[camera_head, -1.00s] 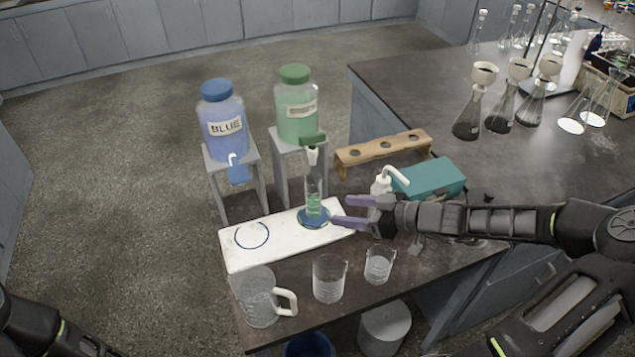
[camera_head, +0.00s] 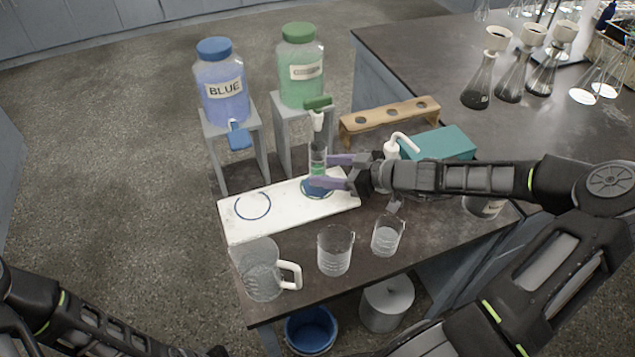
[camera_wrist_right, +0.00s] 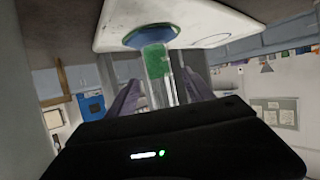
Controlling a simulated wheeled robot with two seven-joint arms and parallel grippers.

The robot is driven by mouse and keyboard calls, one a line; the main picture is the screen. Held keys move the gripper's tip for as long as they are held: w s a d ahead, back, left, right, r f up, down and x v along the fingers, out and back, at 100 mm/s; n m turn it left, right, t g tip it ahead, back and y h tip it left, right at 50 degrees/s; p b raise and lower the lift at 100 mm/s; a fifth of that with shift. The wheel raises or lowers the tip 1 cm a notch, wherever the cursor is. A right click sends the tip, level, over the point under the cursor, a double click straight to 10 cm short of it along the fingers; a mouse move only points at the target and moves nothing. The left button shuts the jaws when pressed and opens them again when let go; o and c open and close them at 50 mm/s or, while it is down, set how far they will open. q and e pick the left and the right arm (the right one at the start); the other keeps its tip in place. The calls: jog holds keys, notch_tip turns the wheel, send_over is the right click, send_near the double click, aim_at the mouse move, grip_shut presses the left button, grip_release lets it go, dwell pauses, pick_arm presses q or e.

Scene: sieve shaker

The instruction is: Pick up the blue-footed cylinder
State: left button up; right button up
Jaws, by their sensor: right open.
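The clear cylinder (camera_head: 318,155) holds green liquid and stands upright on its blue foot (camera_head: 318,188). It is on the right end of the white board (camera_head: 285,203), below the green jar's spout. My right gripper (camera_head: 322,171) comes in from the right, low and level, with its purple fingers open around the cylinder. In the right wrist view the cylinder (camera_wrist_right: 157,62) appears between the two spread fingers (camera_wrist_right: 160,88), its blue foot toward the top of the picture. I cannot tell whether either finger touches it. My left arm shows at lower left; its gripper is outside the picture.
The green jar (camera_head: 301,75) and blue jar (camera_head: 222,90) stand on grey stands behind. A wooden rack (camera_head: 390,118), white-topped bottle (camera_head: 392,150) and teal box (camera_head: 440,144) are near my right arm. A jug (camera_head: 259,272) and two beakers (camera_head: 335,252) stand in front.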

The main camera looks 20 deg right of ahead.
jog(key=shift+w+a+f, duration=0.1)
jog(key=shift+w+a, duration=0.05)
jog(key=shift+w, duration=0.05)
jog(key=shift+w+a+f+b, duration=0.25)
jog(key=shift+w+a+b, duration=0.05)
jog(key=b+x, duration=0.1)
jog(key=x, duration=0.3)
jog(key=shift+w+a, duration=0.15)
jog(key=shift+w, duration=0.15)
jog(key=shift+c, duration=0.2)
grip_shut()
dwell(0.5)
